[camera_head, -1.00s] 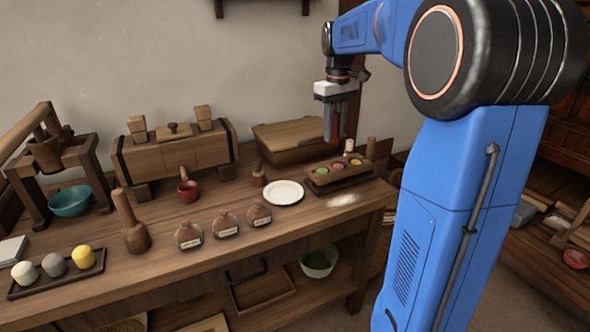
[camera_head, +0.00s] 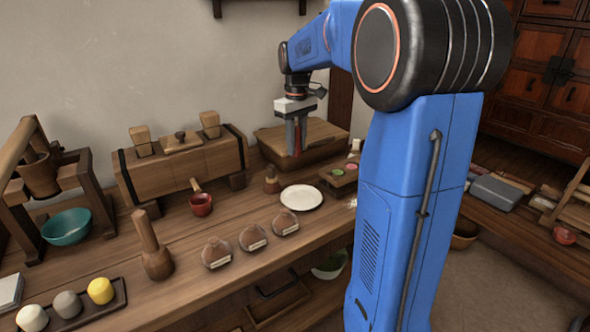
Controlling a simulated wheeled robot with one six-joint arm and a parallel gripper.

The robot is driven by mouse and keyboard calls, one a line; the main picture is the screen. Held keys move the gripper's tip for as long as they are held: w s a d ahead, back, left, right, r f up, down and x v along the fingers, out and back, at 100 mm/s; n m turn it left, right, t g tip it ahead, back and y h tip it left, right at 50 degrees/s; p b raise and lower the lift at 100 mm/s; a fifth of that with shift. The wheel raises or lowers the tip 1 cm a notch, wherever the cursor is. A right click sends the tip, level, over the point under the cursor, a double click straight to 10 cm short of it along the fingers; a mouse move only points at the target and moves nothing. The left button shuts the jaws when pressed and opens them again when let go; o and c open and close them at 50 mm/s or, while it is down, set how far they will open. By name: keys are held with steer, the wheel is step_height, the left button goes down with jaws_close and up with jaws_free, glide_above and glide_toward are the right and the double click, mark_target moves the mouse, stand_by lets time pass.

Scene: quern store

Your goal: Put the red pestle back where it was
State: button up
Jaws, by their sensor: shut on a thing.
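My gripper (camera_head: 295,137) is shut and hangs pointing down above the back of the workbench, in front of the wooden lidded box. A narrow red strip, the red pestle (camera_head: 297,136), shows between the fingers; most of it is hidden by them. It is held in the air, above the white plate (camera_head: 301,197) in the picture. A small red cup (camera_head: 201,205) with a wooden handle stands on the bench to the left. I cannot tell which spot the pestle came from.
The wooden box (camera_head: 325,135) stands at the back. Three labelled jars (camera_head: 250,238) line the front. A tall wooden pestle (camera_head: 155,255), a teal bowl (camera_head: 66,227) and a tray of coloured balls (camera_head: 75,318) stand left. My arm hides part of the right end.

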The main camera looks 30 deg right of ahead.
steer(key=shift+f, duration=4.5)
steer(key=shift+f, duration=0.15)
steer(key=o, duration=1.1)
steer(key=shift+c, duration=0.2)
